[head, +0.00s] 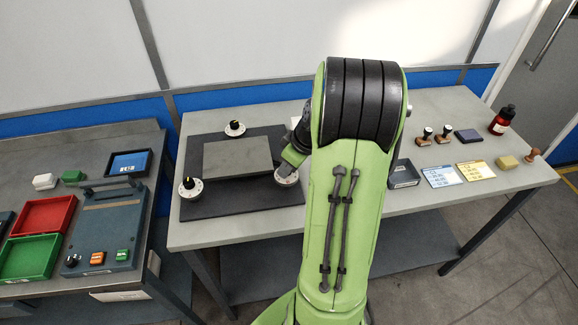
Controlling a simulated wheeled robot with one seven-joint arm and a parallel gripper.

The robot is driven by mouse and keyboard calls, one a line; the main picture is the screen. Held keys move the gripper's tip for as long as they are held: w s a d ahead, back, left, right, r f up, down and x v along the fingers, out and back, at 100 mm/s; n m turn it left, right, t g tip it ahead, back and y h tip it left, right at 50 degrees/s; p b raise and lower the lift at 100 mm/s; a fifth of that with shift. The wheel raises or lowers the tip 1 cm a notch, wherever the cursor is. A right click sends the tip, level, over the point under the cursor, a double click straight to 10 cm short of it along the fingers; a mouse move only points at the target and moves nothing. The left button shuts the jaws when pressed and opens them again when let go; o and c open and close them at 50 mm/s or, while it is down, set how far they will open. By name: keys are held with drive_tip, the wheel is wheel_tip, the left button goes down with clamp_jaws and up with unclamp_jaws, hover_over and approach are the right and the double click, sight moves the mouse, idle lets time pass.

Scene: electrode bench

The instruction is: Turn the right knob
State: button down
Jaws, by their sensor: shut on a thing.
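A dark board (225,210) with a grey plate (238,158) lies on the left part of the bench. A knob with a white dial stands at the back (235,128), and another at the front left (190,186). The right knob's white dial (287,177) shows at the board's right side. My gripper (288,166) is down over this dial and shut on the right knob. The knob's own top is hidden by my gripper, so its pointing direction cannot be seen. My green arm covers the area just right of it.
Right of my arm are a dark tray (403,174), stamps (424,136), cards (442,176) and a dark red bottle (502,120). A separate bench at left holds a red tray (46,215), a green tray (30,256) and a blue-grey device (103,224).

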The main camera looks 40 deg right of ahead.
idle(0.3)
drive_tip(key=c, duration=0.8)
unclamp_jaws()
drive_tip(key=shift+c, duration=0.2)
drive_tip(key=shift+r, duration=0.1)
drive_tip(key=p+v, duration=0.4)
drive_tip(key=v, duration=1.1)
drive_tip(key=shift+s+r, duration=0.25)
drive_tip(key=shift+s, duration=0.05)
drive_tip(key=shift+a, duration=0.15)
